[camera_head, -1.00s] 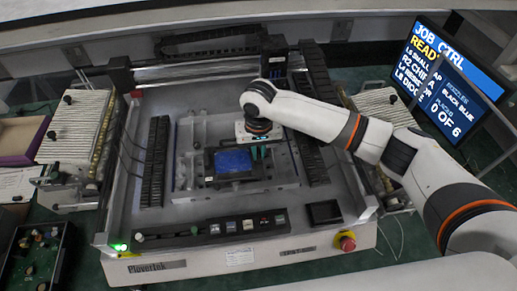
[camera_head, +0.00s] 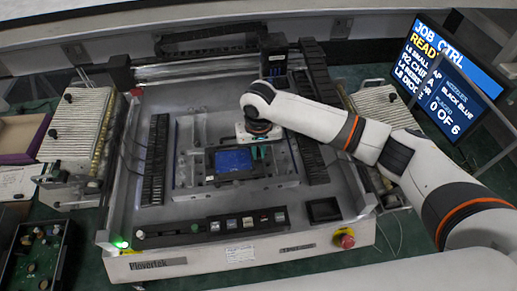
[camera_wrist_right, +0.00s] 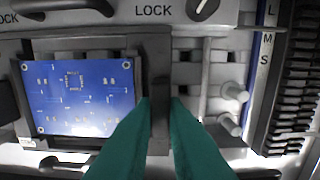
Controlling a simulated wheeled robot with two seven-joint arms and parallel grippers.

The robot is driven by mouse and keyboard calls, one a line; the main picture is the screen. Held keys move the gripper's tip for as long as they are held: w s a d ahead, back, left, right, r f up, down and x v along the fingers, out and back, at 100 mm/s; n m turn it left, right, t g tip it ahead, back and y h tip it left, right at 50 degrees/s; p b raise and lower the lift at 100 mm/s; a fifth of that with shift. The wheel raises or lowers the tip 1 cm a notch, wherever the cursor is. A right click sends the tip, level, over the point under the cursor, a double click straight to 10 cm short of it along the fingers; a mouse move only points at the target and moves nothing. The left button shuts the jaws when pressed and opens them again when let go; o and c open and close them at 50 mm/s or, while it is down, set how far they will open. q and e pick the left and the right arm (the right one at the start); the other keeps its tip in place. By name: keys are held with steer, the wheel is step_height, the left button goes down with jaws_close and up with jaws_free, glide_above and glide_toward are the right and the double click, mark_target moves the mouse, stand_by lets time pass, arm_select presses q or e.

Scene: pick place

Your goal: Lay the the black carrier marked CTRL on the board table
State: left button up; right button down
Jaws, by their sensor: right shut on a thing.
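The black carrier (camera_wrist_right: 158,58) holds a blue circuit board (camera_head: 233,161), also large in the right wrist view (camera_wrist_right: 85,97). It lies flat at the board table (camera_head: 272,183), in the middle of the machine; I cannot tell whether it touches the table. The CTRL mark cannot be read on the carrier. My right gripper (camera_head: 260,152) points down at the carrier's right side. Its green fingers (camera_wrist_right: 160,108) are shut on the carrier's right edge bar in the right wrist view. My left gripper is not in view.
Two LOCK labels and a round knob (camera_wrist_right: 203,8) stand beside the carrier. White pegs (camera_wrist_right: 234,91) rise to its right. A button row (camera_head: 235,224) and red stop button (camera_head: 346,241) are in front. A screen (camera_head: 450,78) stands back right.

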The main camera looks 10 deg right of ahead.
steer(key=shift+f+p, duration=0.3)
steer(key=shift+f, duration=0.15)
stand_by(0.3)
steer(key=c, duration=1.4)
jaws_free()
steer(key=c, duration=0.3)
steer(key=shift+c, duration=0.2)
step_height(320, 180, up, 5)
steer(key=p, duration=0.6)
steer(key=shift+r, duration=0.1)
steer(key=shift+r+p, duration=0.6)
steer(key=shift+r, duration=0.35)
